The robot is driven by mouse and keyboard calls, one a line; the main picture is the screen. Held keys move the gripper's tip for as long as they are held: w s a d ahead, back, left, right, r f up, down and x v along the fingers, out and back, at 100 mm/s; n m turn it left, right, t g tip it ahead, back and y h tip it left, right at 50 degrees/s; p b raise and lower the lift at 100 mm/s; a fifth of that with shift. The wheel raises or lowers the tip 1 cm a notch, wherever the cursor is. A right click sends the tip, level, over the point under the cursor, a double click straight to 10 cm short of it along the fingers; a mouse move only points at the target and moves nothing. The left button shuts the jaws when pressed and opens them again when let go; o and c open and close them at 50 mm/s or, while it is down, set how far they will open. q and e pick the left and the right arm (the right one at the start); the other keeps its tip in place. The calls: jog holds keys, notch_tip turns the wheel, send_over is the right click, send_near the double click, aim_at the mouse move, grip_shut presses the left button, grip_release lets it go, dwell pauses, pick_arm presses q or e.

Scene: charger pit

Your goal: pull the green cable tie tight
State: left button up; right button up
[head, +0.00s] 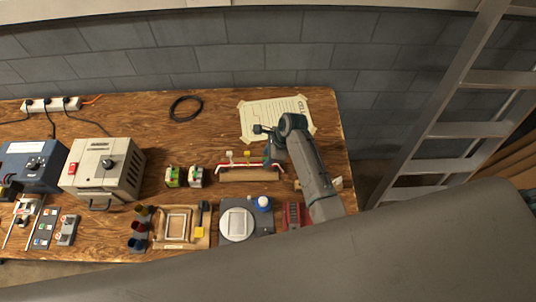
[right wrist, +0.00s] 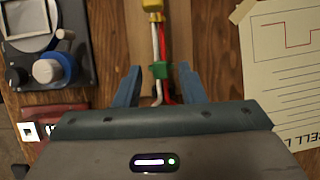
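The green cable tie (right wrist: 159,71) sits around a white cable and a red cable (right wrist: 168,95) in the right wrist view. A yellow connector (right wrist: 153,7) is at the far end of these cables. My right gripper (right wrist: 160,68) is open, with one blue finger on each side of the cables and the tie between the fingertips. I see a gap on both sides, so it is not shut on the tie. In the head view my right gripper (head: 269,152) is over the right end of the cable run on a wooden block (head: 248,175). My left gripper is not in view.
A printed sheet (head: 262,112) lies behind the gripper. A round grey dial plate with a blue-and-white knob (head: 263,203) and a red block (head: 293,214) are in front. Two small green-and-white parts (head: 184,176) stand left. A black cable loop (head: 186,108) lies further back.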

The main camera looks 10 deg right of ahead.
jog(key=shift+c, duration=1.2)
grip_shut()
jog(key=shift+r, duration=0.1)
notch_tip(320, 180, up, 4)
jog(key=shift+w+f, duration=0.1)
jog(key=shift+f, duration=0.05)
jog(key=shift+r, duration=0.4)
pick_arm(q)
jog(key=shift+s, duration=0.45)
pick_arm(e)
jog(key=shift+o, duration=1.2)
grip_release()
